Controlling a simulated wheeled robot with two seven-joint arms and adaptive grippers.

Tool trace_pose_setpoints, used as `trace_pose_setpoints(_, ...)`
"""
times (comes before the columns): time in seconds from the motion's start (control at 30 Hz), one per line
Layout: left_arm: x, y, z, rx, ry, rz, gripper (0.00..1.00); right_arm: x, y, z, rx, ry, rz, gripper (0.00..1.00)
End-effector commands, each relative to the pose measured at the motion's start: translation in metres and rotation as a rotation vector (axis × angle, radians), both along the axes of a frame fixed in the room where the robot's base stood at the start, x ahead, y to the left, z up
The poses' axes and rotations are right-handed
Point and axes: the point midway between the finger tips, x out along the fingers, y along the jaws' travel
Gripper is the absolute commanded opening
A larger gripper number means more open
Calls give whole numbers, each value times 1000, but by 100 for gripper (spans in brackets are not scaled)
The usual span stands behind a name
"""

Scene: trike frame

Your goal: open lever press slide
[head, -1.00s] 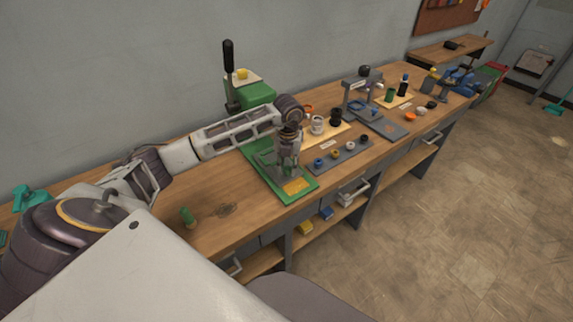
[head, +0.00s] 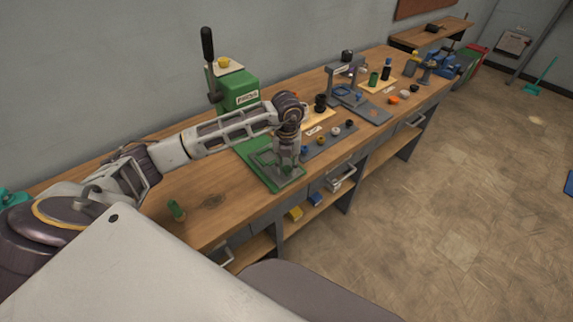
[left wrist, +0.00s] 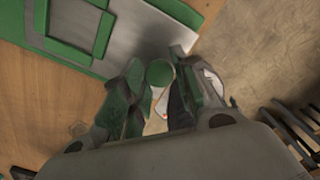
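The lever press (head: 240,91) is a green body with a black lever handle (head: 207,45) standing up at its left. Its green base (head: 258,178) lies toward the bench's front edge and carries a grey slide plate, which also shows in the left wrist view (left wrist: 138,38) beside a green square outline. My left gripper (head: 286,168) points down over the front part of this base. In the left wrist view my fingers (left wrist: 158,95) stand either side of a round green knob (left wrist: 160,73). I cannot tell whether they grip it. My right gripper is not in view.
A grey strip with several small rings (head: 333,140) lies right of the press base. A grey stand (head: 347,90) is farther back. Open floor lies to the right.

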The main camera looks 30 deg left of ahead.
Motion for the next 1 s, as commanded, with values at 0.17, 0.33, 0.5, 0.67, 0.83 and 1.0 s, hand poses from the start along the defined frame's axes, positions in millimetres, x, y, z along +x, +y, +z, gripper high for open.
trace_pose_setpoints(0.17, 0, 0, 0, 0, 0, 0, 49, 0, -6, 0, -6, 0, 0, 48)
trace_pose_setpoints(0.33, 0, 0, 0, 1, 0, 0, 49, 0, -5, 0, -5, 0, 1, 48)
trace_pose_setpoints(0.5, 0, 0, 1, 1, -1, 0, 49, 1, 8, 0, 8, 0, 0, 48)
trace_pose_setpoints(0.67, 0, 1, 9, 2, -1, 0, 49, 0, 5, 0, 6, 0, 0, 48)
trace_pose_setpoints(0.83, 1, 1, 27, 1, -3, 0, 49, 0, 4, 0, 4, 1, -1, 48)
trace_pose_setpoints(1.0, 1, 1, 51, 1, -3, 1, 49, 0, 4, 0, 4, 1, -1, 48)
